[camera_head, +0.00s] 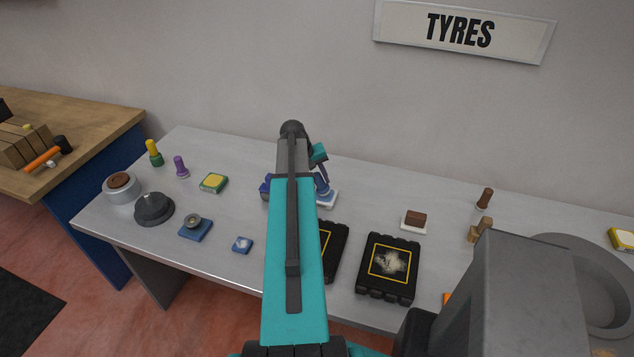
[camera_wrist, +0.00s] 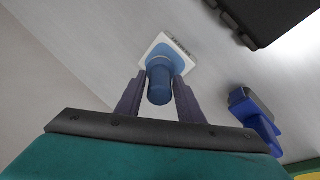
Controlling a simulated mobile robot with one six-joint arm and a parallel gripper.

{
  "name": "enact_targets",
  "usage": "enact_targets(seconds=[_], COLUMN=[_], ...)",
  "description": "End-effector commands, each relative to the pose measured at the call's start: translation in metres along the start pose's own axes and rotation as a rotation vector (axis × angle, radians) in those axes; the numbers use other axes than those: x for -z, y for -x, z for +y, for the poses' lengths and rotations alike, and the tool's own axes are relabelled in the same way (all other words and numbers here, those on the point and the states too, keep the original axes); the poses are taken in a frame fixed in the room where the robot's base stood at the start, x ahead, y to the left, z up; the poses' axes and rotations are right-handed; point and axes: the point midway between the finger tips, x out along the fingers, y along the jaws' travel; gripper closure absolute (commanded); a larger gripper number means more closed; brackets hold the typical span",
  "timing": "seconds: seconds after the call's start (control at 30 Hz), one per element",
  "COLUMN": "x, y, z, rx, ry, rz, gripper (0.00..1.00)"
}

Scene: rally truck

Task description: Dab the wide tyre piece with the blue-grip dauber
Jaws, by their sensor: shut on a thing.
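The blue-grip dauber (camera_wrist: 159,82) is upright between the fingers of my gripper (camera_wrist: 158,98) in the wrist view. My gripper is shut on its blue grip. The dauber's lower end is at a white labelled stand (camera_wrist: 178,48); I cannot tell whether it still touches it. In the head view the stand (camera_head: 328,200) shows just right of my arm, which hides most of the gripper. A black tyre piece (camera_head: 405,293) with a yellow-outlined square and pale patch lies to the right. A second black tyre piece (camera_head: 336,252) beside it is partly hidden by my arm.
A blue item (camera_wrist: 258,120) stands close beside the gripper in the wrist view. A brown-topped block (camera_head: 415,220) and wooden pieces stand to the right. The wall rises behind the bench.

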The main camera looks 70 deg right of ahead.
Motion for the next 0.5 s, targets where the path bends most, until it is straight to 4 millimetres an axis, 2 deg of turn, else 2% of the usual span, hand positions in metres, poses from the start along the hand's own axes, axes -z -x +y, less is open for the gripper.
enact_targets(seconds=[0.5], x=[-0.0005], y=[-0.0042], z=[-0.0009], rx=[0.000], ry=[-0.001], rz=[0.000], gripper=[0.88])
